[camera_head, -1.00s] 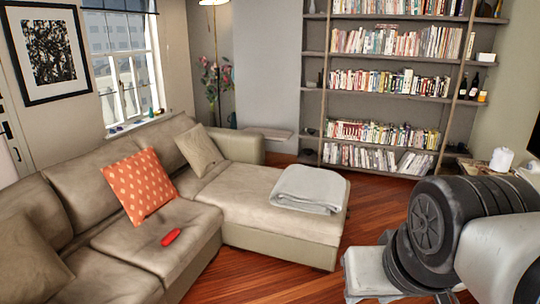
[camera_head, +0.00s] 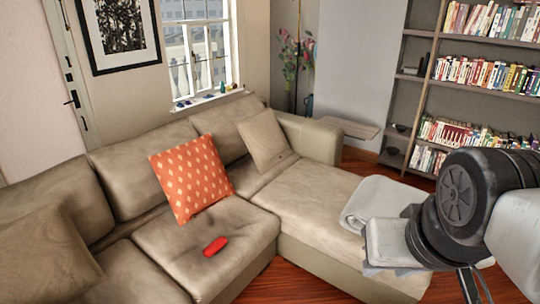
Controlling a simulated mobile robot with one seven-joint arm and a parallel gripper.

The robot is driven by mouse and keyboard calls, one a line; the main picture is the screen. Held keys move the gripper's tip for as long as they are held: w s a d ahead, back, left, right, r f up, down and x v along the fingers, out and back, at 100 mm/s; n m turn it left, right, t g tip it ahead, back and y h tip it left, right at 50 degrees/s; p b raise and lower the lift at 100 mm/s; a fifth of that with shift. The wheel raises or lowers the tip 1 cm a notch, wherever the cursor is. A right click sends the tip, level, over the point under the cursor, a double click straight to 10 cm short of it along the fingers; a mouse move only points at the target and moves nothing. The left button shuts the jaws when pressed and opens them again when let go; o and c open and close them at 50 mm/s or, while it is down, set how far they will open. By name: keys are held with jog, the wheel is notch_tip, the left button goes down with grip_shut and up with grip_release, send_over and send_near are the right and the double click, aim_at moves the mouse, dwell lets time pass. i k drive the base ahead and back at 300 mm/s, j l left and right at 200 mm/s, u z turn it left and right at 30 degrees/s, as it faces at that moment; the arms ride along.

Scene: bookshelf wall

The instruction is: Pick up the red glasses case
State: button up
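The red glasses case (camera_head: 215,246) lies on the seat cushion of the beige sofa (camera_head: 320,240), near the cushion's front edge. It is a small, rounded, elongated red shape, and nothing covers it. My arm shows at the right side of the head view, well to the right of the case and apart from it. A slim dark part of my gripper (camera_head: 470,284) shows near the bottom edge below the arm. I cannot make out both fingertips or whether they are open.
An orange patterned pillow (camera_head: 190,177) leans behind the case. A folded grey blanket (camera_head: 375,201) lies on the chaise, partly behind my arm. A bookshelf (camera_head: 420,95) stands at the back right. Wooden floor (camera_head: 290,284) shows in front of the sofa.

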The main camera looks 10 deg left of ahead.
aim_at(218, 244)
jog(key=i+u, duration=0.25)
jog(key=i, duration=0.2)
jog(key=i+l+u, duration=0.1)
jog(key=i+u, duration=0.15)
jog(key=i, duration=0.25)
jog(key=i+l+u, duration=0.25)
jog(key=i, duration=0.2)
jog(key=i+u, duration=0.4)
jog(key=i+l+u, duration=0.2)
jog(key=i+u, duration=0.2)
jog(key=i+l+u, duration=0.4)
jog(key=k+j, duration=0.1)
